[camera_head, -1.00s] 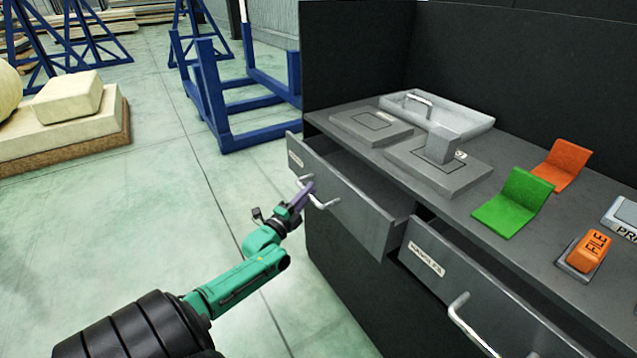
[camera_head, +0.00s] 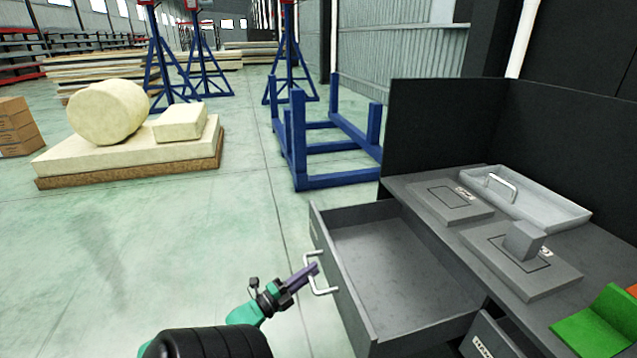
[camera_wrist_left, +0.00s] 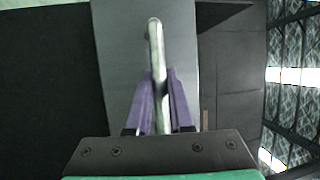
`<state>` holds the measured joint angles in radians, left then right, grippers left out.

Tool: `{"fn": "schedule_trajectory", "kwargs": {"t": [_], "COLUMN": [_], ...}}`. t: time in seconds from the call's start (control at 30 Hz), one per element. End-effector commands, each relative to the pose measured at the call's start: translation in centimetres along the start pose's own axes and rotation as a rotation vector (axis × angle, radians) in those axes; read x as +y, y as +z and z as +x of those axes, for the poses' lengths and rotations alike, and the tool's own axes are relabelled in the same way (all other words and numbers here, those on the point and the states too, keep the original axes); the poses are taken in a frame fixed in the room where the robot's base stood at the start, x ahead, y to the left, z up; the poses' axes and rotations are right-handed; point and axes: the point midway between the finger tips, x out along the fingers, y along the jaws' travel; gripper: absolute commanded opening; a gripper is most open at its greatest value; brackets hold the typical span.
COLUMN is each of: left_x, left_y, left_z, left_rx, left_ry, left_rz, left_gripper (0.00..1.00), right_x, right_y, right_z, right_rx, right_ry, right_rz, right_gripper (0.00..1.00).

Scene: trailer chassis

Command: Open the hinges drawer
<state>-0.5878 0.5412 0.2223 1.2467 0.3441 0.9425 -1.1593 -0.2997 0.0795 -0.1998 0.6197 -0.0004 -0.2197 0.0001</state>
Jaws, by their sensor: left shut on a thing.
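A grey drawer (camera_head: 395,262) at the left end of the workbench stands well out, and its inside looks empty. Its label is not readable from this angle in the head view now. My left gripper (camera_head: 314,269) is shut on the silver drawer handle (camera_head: 322,290) on its front. In the left wrist view the purple fingers (camera_wrist_left: 159,105) lie on both sides of the handle bar (camera_wrist_left: 156,60). My right gripper is not in view.
A second drawer (camera_head: 488,340) with a label is at the bottom edge. The bench top holds grey plates (camera_head: 520,262), a grey tray (camera_head: 535,198) and a green holder (camera_head: 598,325). Blue stands (camera_head: 325,150) are behind; the floor left of the drawer is clear.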

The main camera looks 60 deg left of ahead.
Motion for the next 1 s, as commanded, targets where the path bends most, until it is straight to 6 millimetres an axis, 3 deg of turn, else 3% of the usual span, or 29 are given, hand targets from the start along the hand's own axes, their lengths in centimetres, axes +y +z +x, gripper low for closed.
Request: {"fn": "schedule_trajectory", "kwargs": {"t": [0.27, 0.3, 0.37, 0.4, 0.77, 0.87, 1.0], "left_x": [0.2, 0.2, 0.2, 0.1, 0.1, 0.2, 0.2], "left_y": [0.0, 0.0, 0.0, 0.0, 0.0, 0.1, 0.1], "left_z": [-0.1, -0.1, -0.1, -0.1, -0.7, -2.5, -6.6], "left_rx": [-0.001, -0.001, -0.001, -0.001, -0.002, -0.004, -0.005], "left_ry": [0.004, 0.004, 0.004, 0.004, 0.002, 0.005, 0.007], "left_rz": [-0.001, -0.001, 0.000, 0.000, -0.001, -0.001, 0.000], "left_gripper": [0.00, 0.24, 0.47, 0.50, 0.50, 0.50, 0.50], "right_x": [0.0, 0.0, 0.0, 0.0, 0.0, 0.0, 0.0], "right_y": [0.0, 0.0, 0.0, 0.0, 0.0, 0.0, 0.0], "right_z": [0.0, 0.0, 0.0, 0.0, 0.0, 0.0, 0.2], "right_rx": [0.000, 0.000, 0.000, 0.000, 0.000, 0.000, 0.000], "right_ry": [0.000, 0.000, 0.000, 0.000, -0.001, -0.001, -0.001], "right_rz": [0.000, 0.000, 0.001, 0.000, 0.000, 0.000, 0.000], "right_gripper": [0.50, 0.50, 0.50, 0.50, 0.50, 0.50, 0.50]}}
